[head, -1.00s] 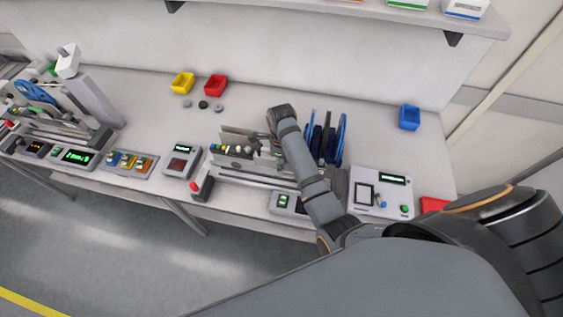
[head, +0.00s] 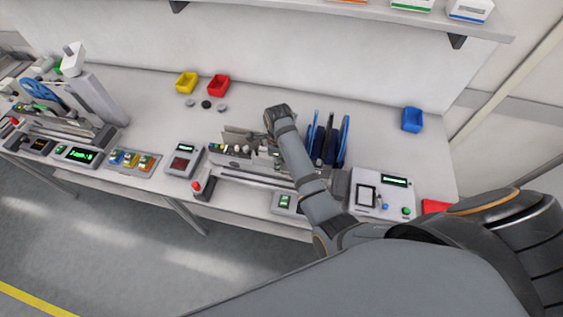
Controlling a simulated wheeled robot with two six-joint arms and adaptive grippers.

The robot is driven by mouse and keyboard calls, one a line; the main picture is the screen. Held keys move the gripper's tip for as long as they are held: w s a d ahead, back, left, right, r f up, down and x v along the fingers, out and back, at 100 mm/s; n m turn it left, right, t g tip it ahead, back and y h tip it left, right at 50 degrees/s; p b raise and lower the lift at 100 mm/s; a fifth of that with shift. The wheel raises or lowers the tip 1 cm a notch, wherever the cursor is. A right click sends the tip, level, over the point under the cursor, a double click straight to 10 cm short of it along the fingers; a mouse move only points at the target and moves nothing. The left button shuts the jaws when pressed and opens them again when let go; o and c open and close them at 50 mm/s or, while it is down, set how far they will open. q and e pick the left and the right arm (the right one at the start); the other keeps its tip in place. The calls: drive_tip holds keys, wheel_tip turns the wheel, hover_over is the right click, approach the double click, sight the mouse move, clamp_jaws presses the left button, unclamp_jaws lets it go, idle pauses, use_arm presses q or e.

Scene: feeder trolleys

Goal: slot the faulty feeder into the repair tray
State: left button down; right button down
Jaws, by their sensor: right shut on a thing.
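My right gripper (head: 272,140) is at the slotted grey fixture in the middle of the bench, its fingers partly hidden by my own wrist. It is shut on a thin grey upright plate, apparently the feeder (head: 238,136). The feeder stands at the back of the fixture (head: 232,162), which has a row of small coloured and pale knobs. I cannot tell whether the feeder touches its slot. Several blue reels (head: 330,138) stand upright just right of my forearm. Which part is the repair tray is not clear. My left gripper is not in view.
A panel with a screen and green button (head: 383,195) lies right of the reels. A box with a display (head: 183,160) and a red-knobbed device (head: 199,189) are to the left. Yellow (head: 187,82), red (head: 218,85) and blue bins (head: 412,119) stand behind.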

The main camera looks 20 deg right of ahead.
drive_tip(key=shift+w+a, duration=0.35)
drive_tip(key=shift+a, duration=0.1)
drive_tip(key=c, duration=1.1)
unclamp_jaws()
wheel_tip(320, 180, up, 8)
drive_tip(key=shift+f, duration=0.2)
